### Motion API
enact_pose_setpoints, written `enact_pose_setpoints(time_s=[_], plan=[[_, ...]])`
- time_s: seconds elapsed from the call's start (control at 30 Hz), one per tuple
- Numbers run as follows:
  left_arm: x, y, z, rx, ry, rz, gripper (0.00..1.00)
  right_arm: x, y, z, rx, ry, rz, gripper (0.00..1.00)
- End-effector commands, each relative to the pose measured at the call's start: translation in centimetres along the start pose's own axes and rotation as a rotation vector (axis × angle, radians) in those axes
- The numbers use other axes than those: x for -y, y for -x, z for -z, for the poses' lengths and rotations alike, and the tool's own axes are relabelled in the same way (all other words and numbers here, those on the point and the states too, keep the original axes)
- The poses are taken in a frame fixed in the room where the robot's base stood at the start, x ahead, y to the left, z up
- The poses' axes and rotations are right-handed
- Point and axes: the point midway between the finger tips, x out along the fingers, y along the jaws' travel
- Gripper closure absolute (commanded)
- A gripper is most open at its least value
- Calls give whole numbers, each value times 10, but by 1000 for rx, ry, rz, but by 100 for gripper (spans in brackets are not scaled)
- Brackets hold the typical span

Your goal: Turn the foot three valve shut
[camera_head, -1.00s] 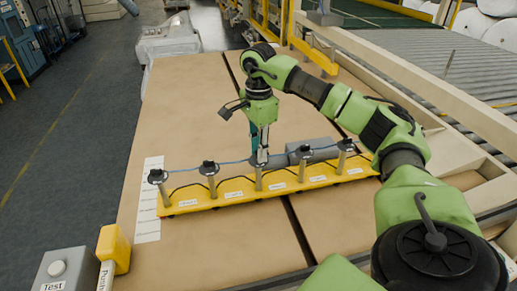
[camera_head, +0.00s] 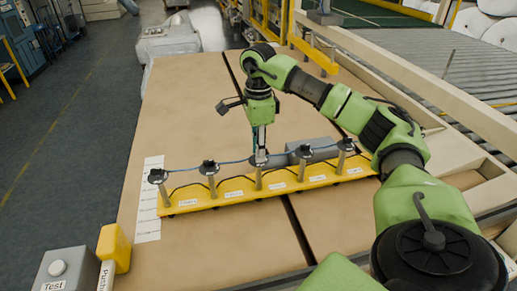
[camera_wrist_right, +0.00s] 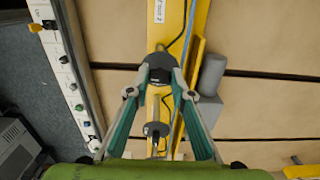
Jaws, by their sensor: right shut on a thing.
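A yellow rail (camera_head: 210,201) on the brown table carries a row of several upright metal valves with dark round knobs. My right gripper (camera_head: 260,155) points down onto the middle valve (camera_head: 258,180), third from either end. In the right wrist view my right gripper (camera_wrist_right: 159,76) has its two teal fingers on either side of a dark knob (camera_wrist_right: 158,62), shut on it. The gripper covers part of the middle knob in the head view. A label on the rail shows near the top of the wrist view. My left gripper is not in view.
A grey cylinder (camera_head: 318,148) lies just behind the rail. A blue line runs along the valve tops. A white printed sheet (camera_head: 150,195) lies at the rail's left end. A yellow-topped post and a "Test" button box (camera_head: 62,270) stand front left.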

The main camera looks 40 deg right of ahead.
Motion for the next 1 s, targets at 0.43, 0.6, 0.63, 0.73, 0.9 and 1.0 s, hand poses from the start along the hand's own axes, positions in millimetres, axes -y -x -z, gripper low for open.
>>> enact_pose_setpoints(time_s=[0.43,0.6,0.63,0.73,0.9,1.0], plan=[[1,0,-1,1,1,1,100,0,1,0,1,-1,2,62],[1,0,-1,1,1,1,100,1,15,-1,3,0,4,62],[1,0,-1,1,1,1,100,1,19,-1,4,0,4,62],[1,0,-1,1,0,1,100,1,40,-1,4,0,5,62],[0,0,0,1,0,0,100,1,80,0,3,-1,7,62],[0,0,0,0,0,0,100,2,91,0,2,-2,7,62]])
